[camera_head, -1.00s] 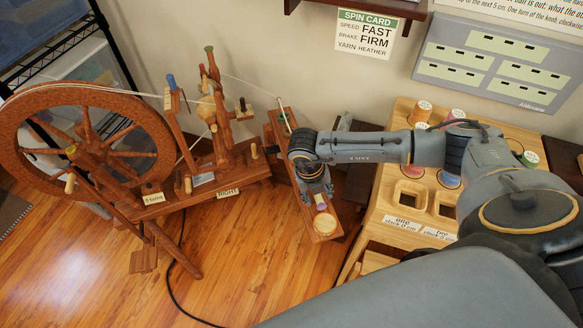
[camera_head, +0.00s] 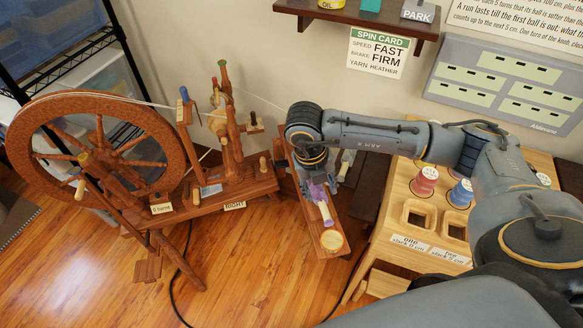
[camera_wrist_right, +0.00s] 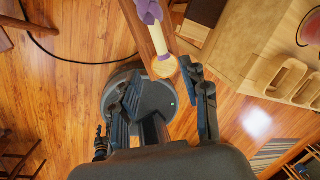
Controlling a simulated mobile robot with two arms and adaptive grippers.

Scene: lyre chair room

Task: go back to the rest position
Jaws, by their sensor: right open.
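My right gripper (camera_head: 330,172) hangs from the wrist over the narrow wooden stand beside the spinning wheel, partly hidden by the wrist. In the right wrist view its two dark fingers (camera_wrist_right: 160,80) are spread, with nothing between them. A purple item (camera_head: 318,192) lies around a pale spindle (camera_head: 326,213) on the stand, just below the gripper in the head view. It also shows at the top of the right wrist view (camera_wrist_right: 149,11), beyond the fingertips. The spindle's round wooden end (camera_wrist_right: 164,67) appears near the right fingertip; contact cannot be told. My left gripper does not show.
The spinning wheel (camera_head: 92,115) stands at left. A wooden rack (camera_head: 400,185) with spools and square holes stands at right. A wall shelf (camera_head: 357,13) and a grey panel (camera_head: 503,85) are behind. A dark cable lies on the floor, which is open in front.

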